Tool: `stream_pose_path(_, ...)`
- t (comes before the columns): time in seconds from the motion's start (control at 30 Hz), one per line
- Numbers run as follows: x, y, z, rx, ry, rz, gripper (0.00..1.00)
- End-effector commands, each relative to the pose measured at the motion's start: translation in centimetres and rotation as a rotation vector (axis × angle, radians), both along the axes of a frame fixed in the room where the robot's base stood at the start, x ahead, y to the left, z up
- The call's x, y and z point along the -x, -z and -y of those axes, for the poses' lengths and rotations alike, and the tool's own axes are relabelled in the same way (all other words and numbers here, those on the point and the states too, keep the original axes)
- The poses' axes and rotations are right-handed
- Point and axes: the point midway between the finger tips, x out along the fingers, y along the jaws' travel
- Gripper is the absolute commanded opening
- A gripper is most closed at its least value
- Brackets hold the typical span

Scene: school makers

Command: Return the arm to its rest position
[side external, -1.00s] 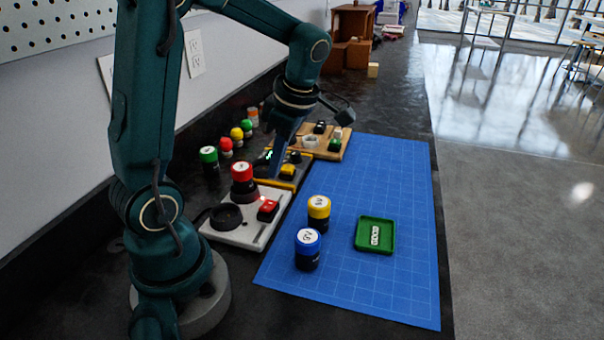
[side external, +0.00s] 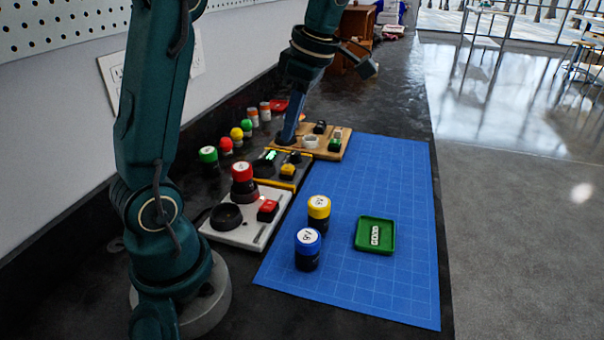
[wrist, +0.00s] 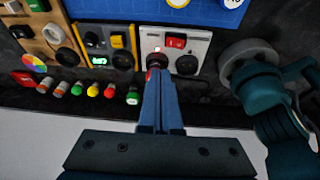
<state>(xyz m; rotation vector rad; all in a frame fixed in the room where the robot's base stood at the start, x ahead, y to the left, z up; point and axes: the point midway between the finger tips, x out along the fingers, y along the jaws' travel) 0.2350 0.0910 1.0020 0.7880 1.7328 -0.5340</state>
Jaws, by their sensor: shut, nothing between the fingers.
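My gripper (side external: 288,136) points down over the far-left part of the bench, at the near left edge of the wooden board (side external: 328,150) in the side external view. I cannot tell its exact height. In the wrist view the blue fingers of my gripper (wrist: 158,76) are together, with nothing between them. My arm is bent, with its upper part beyond the top of the side external view.
A white device (side external: 238,236) carries a red-topped canister (side external: 243,180). A yellow-edged device (side external: 288,171) stands behind it. Yellow-topped (side external: 319,212) and blue-topped (side external: 307,248) canisters and a green tray (side external: 361,247) are on the blue mat (side external: 385,300). Several coloured knobs (side external: 226,145) line the wall side.

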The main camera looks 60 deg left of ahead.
Motion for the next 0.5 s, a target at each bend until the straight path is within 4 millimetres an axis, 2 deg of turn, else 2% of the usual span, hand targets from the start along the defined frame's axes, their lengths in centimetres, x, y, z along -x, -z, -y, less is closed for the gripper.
stream_pose_path(0.17,-0.1,-1.0,0.5,-0.011,0.021,0.037,0.00)
stream_pose_path(0.3,1.4,-2.6,2.4,-0.010,0.090,0.099,0.00)
stream_pose_path(0.37,2.2,-3.1,3.6,0.004,0.188,0.128,0.00)
stream_pose_path(0.5,4.2,-3.0,6.4,0.037,0.550,0.173,0.00)
